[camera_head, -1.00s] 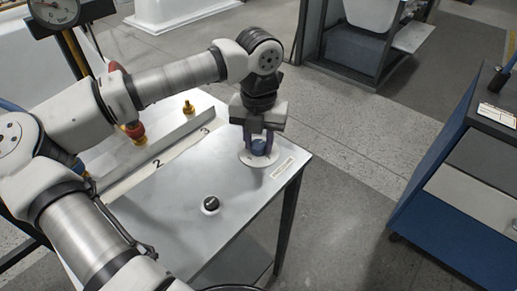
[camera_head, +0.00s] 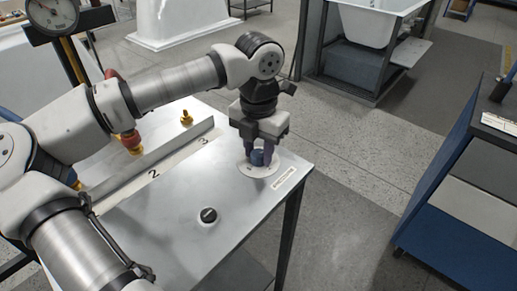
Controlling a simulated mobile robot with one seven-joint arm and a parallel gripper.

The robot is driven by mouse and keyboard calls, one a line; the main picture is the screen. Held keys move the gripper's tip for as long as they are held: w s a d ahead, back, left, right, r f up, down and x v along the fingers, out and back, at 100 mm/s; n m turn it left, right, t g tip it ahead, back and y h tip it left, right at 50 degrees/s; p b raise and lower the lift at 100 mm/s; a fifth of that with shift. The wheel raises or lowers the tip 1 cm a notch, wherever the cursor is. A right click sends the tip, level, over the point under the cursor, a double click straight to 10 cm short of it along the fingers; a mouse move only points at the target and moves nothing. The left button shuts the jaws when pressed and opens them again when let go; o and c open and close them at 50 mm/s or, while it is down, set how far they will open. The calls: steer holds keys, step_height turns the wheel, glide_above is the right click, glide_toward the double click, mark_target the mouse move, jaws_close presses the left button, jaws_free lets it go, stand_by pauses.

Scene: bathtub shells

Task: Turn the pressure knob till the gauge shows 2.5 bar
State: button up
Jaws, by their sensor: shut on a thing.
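A blue knob (camera_head: 258,157) stands on a white round plate (camera_head: 249,171) near the right edge of the metal table top. My gripper (camera_head: 260,150) points down over it, with its dark purple fingers shut on the knob from both sides. The fingers hide part of the knob, and any marks on the plate are too small to read.
A black knob (camera_head: 208,215) sits on the table (camera_head: 165,235) front. A blue cabinet (camera_head: 455,235) stands at the right, with open floor between.

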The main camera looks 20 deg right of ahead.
mark_target(259, 153)
steer(key=o, duration=1)
step_height(259, 153, up, 14)
steer(key=shift+f, duration=0.1)
